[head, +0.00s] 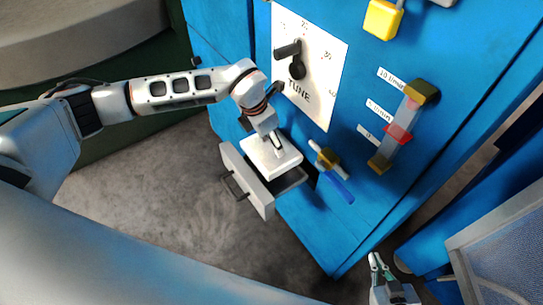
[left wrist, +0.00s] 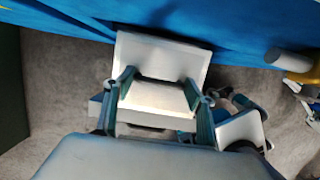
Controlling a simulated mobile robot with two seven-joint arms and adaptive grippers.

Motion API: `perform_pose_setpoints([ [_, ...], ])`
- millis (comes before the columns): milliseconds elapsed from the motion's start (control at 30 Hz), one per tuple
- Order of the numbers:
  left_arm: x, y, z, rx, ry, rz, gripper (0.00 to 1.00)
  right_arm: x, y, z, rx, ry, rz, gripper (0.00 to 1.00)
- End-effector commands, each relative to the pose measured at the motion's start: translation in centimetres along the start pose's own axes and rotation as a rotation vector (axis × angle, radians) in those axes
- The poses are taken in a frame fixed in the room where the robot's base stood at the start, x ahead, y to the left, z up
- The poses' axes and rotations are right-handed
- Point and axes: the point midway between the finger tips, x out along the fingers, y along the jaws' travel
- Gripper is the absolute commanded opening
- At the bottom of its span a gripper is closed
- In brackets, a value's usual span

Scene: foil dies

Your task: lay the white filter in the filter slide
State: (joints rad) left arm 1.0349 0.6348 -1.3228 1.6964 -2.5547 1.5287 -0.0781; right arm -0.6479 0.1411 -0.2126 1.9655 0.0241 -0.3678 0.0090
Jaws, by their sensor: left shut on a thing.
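My left gripper (head: 276,148) is shut on the white filter (head: 262,161), a flat square plate. In the left wrist view the filter (left wrist: 162,50) shows ahead of the fingers, with a raised white block between the two fingers of the gripper (left wrist: 158,92). The filter slide (head: 266,201) is a pale drawer with a dark handle, pulled out of the blue cabinet. The filter is over the open slide and covers much of its inside; I cannot tell whether they touch. My right gripper (head: 380,268) is at the lower right, far from the slide; its finger opening is unclear.
The blue cabinet (head: 345,215) carries a TUNE dial plate (head: 322,70), a flow gauge (head: 400,130) with a red float, and a yellow-brown valve (head: 328,158) just right of the slide. A grey mesh panel (head: 505,262) is at far right. The floor before the slide is clear.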

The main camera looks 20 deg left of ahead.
Motion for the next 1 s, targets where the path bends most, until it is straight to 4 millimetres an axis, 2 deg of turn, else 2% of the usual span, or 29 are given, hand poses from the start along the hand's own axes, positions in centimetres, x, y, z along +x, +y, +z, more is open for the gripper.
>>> perform_pose_setpoints([
  [100,2.3,-0.1,-0.6,-0.001,-0.002,-0.001,0.13,0.0,0.0,0.3,-0.001,-0.004,-0.001,0.0],
  [200,3.8,-0.1,-0.9,-0.001,-0.003,-0.001,0.13,0.1,-0.1,0.4,-0.001,-0.007,-0.001,0.0],
  [467,5.5,0.0,-1.4,0.0,-0.004,0.0,0.13,0.1,-0.1,0.6,0.0,-0.008,-0.001,0.0],
  [633,7.7,-0.1,-2.1,0.001,-0.003,-0.001,0.13,0.1,-0.1,0.6,0.001,-0.007,-0.001,0.0],
  [1000,8.4,0.0,-1.8,0.002,-0.005,0.001,0.13,0.0,-0.1,0.0,0.002,0.001,0.0,0.0],
])
